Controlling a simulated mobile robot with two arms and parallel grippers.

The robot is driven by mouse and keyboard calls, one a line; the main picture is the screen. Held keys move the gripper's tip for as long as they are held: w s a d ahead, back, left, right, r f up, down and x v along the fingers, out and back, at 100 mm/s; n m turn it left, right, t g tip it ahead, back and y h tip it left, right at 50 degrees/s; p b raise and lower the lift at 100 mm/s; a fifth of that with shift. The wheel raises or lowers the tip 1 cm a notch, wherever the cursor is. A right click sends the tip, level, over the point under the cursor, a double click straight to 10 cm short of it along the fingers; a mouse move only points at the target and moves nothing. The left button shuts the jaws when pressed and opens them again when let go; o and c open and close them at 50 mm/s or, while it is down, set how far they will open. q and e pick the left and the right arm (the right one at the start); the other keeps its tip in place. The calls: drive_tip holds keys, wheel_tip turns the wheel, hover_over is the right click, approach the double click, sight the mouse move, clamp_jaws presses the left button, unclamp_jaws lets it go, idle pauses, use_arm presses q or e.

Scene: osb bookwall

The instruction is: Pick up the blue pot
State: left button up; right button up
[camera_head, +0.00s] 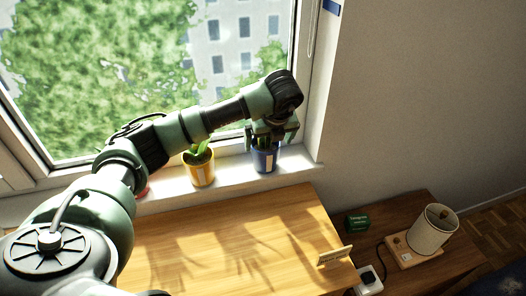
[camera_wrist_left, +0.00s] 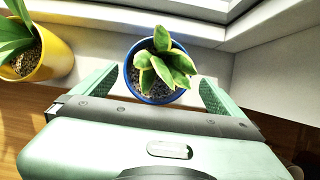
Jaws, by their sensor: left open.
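The blue pot (camera_head: 264,160) stands upright on the window sill near its right end. In the left wrist view the blue pot (camera_wrist_left: 153,97) shows from above, with a plant of yellow-edged green leaves in it. My left gripper (camera_head: 271,136) is over the pot in the head view. In the left wrist view my left gripper (camera_wrist_left: 155,95) is open, one finger to each side of the pot, with gaps visible between the fingers and the rim. My right gripper is not in view.
A yellow pot (camera_head: 201,168) with a plant stands left of the blue pot on the sill (camera_head: 233,172). The window wall rises behind. A wooden table (camera_head: 230,240) is in front. A lamp (camera_head: 431,228) and a green box (camera_head: 357,223) stand at the right.

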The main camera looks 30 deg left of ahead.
sight(264, 148)
use_arm(q)
drive_tip(key=shift+p+x, duration=0.3)
drive_tip(key=shift+x, duration=0.45)
drive_tip(key=x, duration=0.1)
drive_tip(key=p+x, duration=0.1)
drive_tip(key=x, duration=0.1)
drive_tip(key=p+x, duration=0.1)
drive_tip(key=shift+a+f, duration=0.3)
drive_tip(key=shift+a, duration=0.1)
drive_tip(key=shift+w+f, duration=0.15)
drive_tip(key=shift+f, duration=0.2)
drive_tip(key=shift+c, duration=0.3)
drive_tip(key=c, duration=0.5)
drive_tip(key=shift+a, duration=0.1)
drive_tip(key=c, duration=1)
drive_tip(key=shift+r, duration=0.1)
drive_tip(key=shift+c, duration=1.3)
drive_tip(key=shift+w, duration=0.1)
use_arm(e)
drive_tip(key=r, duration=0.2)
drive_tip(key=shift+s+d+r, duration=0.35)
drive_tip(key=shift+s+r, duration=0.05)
